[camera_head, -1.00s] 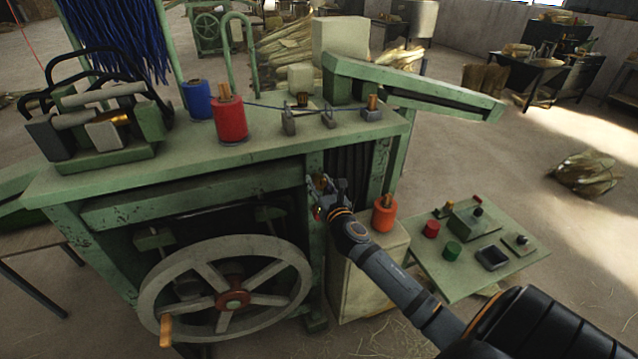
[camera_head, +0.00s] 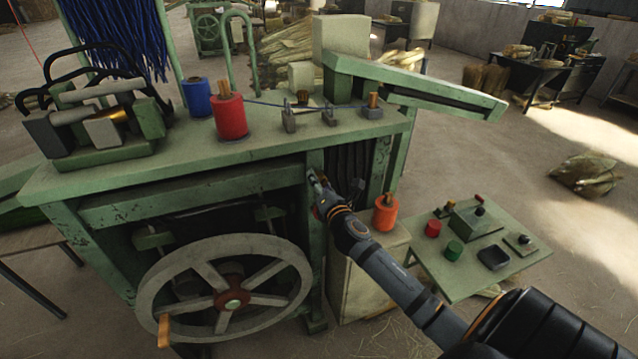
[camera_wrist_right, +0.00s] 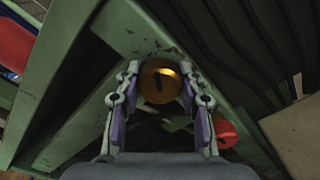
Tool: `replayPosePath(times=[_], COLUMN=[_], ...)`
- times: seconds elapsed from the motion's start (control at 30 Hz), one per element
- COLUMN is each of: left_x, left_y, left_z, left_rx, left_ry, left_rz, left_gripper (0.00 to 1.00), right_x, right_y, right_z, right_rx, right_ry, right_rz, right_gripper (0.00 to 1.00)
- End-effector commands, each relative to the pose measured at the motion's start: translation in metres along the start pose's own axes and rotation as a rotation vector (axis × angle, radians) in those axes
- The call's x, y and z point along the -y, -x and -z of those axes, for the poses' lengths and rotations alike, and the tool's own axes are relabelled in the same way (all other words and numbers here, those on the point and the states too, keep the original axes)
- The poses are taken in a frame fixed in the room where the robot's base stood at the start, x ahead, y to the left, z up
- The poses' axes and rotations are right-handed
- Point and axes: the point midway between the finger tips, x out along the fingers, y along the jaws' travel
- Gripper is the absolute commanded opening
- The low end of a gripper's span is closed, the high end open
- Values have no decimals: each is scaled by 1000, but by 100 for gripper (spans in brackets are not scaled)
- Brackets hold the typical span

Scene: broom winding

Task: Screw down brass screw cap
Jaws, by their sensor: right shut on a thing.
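The brass screw cap (camera_wrist_right: 161,85) shows in the right wrist view as a round golden disc with a dark slot, in front of a green post of the machine. My right gripper (camera_wrist_right: 158,92) has a finger on each side of the cap and is shut on it. In the head view my right gripper (camera_head: 318,186) is at the green front post, below the table top; the cap itself is too small and covered to make out there. My left gripper is in neither view.
A spoked handwheel (camera_head: 226,290) stands left of the gripper. An orange spool (camera_head: 385,213) is on a pale box right of it. A small green table (camera_head: 480,250) holds several parts. Red (camera_head: 230,118) and blue (camera_head: 197,98) spools stand on the machine top.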

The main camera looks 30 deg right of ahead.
Motion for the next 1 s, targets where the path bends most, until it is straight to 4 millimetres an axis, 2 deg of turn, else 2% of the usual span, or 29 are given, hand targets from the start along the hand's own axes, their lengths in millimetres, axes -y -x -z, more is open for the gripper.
replayPosePath(times=[1.0], left_x=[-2], left_y=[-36], left_z=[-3], left_rx=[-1], left_ry=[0], left_rz=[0], left_gripper=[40], right_x=[0], right_y=[0], right_z=[0], right_rx=[0], right_ry=[-964], right_rz=[0], right_gripper=[6])
